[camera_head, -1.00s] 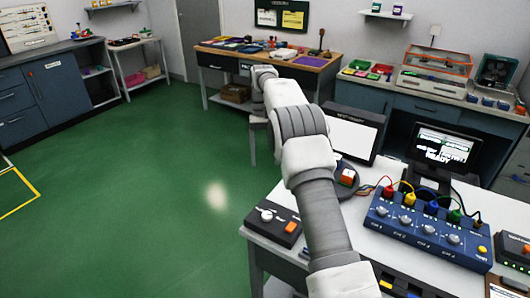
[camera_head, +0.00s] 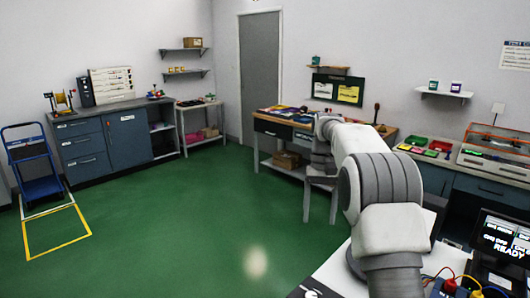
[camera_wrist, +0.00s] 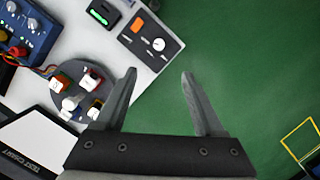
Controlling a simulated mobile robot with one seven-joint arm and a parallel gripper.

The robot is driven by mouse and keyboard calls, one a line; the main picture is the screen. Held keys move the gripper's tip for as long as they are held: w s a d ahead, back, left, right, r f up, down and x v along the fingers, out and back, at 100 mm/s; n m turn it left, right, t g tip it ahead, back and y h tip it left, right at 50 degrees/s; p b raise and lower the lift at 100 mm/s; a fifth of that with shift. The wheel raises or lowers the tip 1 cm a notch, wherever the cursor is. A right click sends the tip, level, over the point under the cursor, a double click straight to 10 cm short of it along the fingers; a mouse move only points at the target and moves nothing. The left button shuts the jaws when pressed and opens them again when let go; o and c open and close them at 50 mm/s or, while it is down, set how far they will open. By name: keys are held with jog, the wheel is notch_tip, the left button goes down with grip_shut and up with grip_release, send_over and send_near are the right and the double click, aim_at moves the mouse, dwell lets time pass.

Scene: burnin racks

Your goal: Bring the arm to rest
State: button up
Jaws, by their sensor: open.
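My gripper (camera_wrist: 158,95) shows in the wrist view with its two fingers spread apart and nothing between them. Its fingertips point over the edge of a white table (camera_wrist: 165,15), with green floor beyond. In the head view my arm reaches up from the lower right, bent at a large joint, and the gripper itself cannot be made out there.
In the head view, a monitor (camera_head: 503,238) stands at the lower right. A blue cart (camera_head: 35,165) stands far left. The green floor (camera_head: 190,220) is open.

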jog(key=s+r+t, duration=0.4)
jog(key=s+r, duration=0.7)
jog(key=s, duration=0.5)
jog(key=s+f+t, duration=0.2)
jog(key=s, duration=0.6)
jog(key=s+a+f+n+t, duration=0.1)
jog(key=s+f+t, duration=0.1)
jog(key=s, duration=0.7)
jog(key=shift+a+f+n+h, duration=0.15)
jog(key=shift+f+n+h, duration=0.15)
jog(key=shift+f, duration=0.3)
jog(key=shift+s, duration=0.1)
jog(key=c, duration=0.3)
jog(key=shift+c, duration=0.2)
jog(key=shift+d, duration=0.25)
